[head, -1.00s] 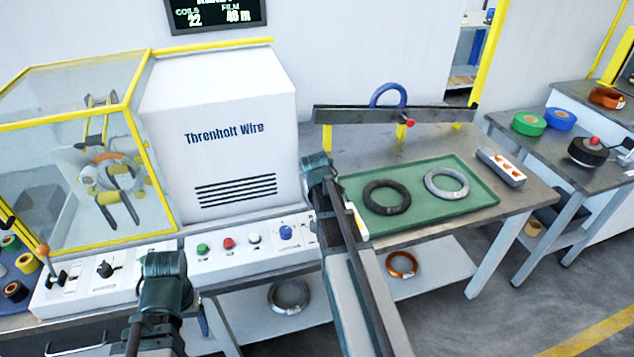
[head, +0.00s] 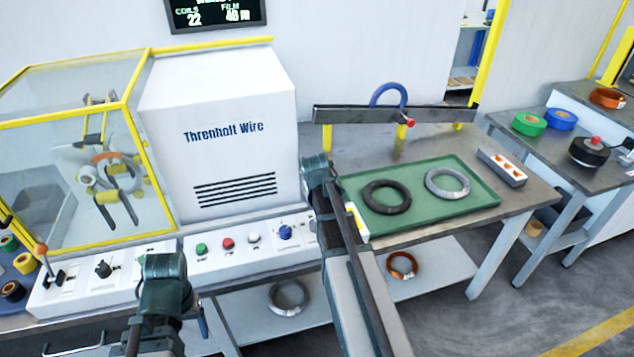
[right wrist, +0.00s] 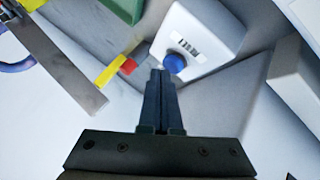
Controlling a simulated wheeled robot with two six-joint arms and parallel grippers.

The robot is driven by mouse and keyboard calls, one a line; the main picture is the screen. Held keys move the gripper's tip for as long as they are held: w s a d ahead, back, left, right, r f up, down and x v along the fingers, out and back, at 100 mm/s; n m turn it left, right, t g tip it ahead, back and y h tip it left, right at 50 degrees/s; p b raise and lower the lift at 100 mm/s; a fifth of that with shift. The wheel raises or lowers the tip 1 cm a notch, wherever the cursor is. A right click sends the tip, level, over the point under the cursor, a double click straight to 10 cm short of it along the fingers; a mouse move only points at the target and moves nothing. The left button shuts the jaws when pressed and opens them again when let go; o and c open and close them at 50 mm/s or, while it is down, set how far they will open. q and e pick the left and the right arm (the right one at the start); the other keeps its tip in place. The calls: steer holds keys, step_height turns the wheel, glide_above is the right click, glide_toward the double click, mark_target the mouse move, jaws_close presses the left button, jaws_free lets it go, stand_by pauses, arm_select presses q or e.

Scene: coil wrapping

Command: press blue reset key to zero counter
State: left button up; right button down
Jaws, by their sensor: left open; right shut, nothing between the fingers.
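A round blue key (right wrist: 173,63) stands on a white box (right wrist: 208,35) in the right wrist view. My right gripper (right wrist: 160,72) is shut and empty, its fingertips right beside the key. I cannot tell whether they touch it. In the head view my right arm covers its own gripper. The dark display (head: 218,14) on the wall reads coils 22 and film 40 m. My left arm is at the lower left of the head view, in front of the console; its gripper is open and empty, its fingers hard to make out.
The console (head: 255,262) carries green, red, white and blue buttons. A green tray (head: 478,204) holds a dark coil (head: 372,203) and a grey coil (head: 432,187). A bar with a red knob (right wrist: 128,67) is close to the white box. A caged machine stands at the left.

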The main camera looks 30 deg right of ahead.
steer(key=shift+f+b, duration=0.45)
steer(key=shift+f, duration=0.05)
steer(key=shift+r, duration=0.15)
stand_by(0.5)
steer(key=shift+r+p, duration=0.8)
steer(key=shift+p, duration=0.15)
steer(key=shift+r, duration=0.15)
step_height(320, 180, up, 5)
steer(key=p, duration=0.5)
stand_by(0.4)
